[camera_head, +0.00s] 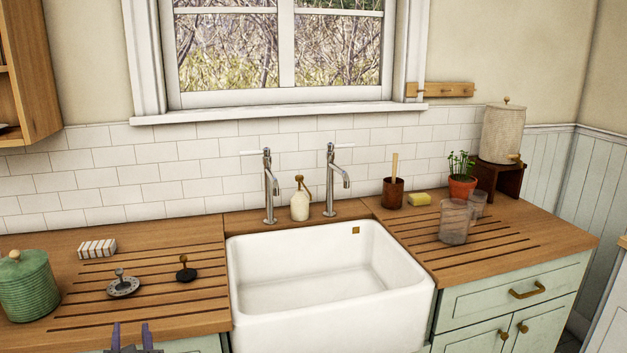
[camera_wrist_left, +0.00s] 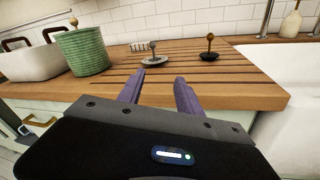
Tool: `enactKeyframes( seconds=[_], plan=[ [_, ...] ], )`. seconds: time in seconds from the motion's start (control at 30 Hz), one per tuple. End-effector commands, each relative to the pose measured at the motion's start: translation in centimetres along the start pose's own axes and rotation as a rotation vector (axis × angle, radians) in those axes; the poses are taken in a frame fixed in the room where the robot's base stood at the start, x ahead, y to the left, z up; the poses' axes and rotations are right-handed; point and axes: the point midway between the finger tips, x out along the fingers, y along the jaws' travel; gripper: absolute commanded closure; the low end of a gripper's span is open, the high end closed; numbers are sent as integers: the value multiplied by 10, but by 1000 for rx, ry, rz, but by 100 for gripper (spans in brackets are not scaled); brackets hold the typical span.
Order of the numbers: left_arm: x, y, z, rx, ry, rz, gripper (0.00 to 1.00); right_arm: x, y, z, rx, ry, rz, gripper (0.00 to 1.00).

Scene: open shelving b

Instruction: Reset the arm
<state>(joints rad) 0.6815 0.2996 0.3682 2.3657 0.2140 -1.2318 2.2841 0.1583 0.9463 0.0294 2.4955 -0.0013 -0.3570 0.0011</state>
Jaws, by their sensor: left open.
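My left gripper (camera_head: 132,338) shows at the bottom edge of the head view, in front of the left counter's front edge. In the left wrist view its two purple fingers (camera_wrist_left: 160,93) stand apart with nothing between them. They point toward the wooden counter (camera_wrist_left: 250,92). A grey metal sink strainer (camera_head: 123,285) and a small black plug with a knob (camera_head: 186,270) sit on the grooved counter beyond the fingers, apart from them. My right gripper is in neither view.
A green lidded jar (camera_head: 27,287) and a striped block (camera_head: 97,248) stand on the left counter. The white sink (camera_head: 330,322) lies to the right, with two taps behind it.

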Motion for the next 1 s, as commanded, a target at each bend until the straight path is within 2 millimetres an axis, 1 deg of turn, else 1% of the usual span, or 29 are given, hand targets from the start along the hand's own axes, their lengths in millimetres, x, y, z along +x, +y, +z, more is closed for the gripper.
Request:
enactKeyframes(
  seconds=[0.17,0.27,0.37,0.4,0.47,0.5,0.57,0.6,0.67,0.7,0.73,0.77,0.8,0.87,0.9,1.0],
  plan=[
    [-3,-17,-16,274,44,-79,58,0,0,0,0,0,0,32],
    [-7,-32,-35,481,74,-157,58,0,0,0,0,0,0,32],
    [-18,-59,-65,752,97,-293,58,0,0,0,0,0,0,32],
    [-26,-75,-81,881,95,-371,58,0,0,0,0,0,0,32],
    [-44,-103,-106,1086,72,-510,58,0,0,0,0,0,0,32],
    [-58,-123,-124,1221,39,-612,58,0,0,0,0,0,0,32],
    [-86,-152,-151,1418,-37,-776,58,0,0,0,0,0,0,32],
    [-107,-172,-169,1540,-109,-888,58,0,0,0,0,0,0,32],
    [-142,-199,-194,1698,-237,-1052,58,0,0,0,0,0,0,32],
    [-168,-214,-210,1788,-336,-1157,58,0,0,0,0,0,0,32],
    [-188,-225,-221,1847,-419,-1233,58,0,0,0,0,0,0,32],
    [-208,-233,-232,1897,-502,-1307,58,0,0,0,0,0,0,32],
    [-236,-244,-246,1950,-619,-1401,58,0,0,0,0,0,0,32],
    [-277,-255,-265,1997,-783,-1528,58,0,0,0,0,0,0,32],
    [-303,-260,-276,2010,-877,-1603,58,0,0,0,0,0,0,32],
    [-355,-266,-298,1991,-1016,-1752,58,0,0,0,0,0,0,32]
  ],
)
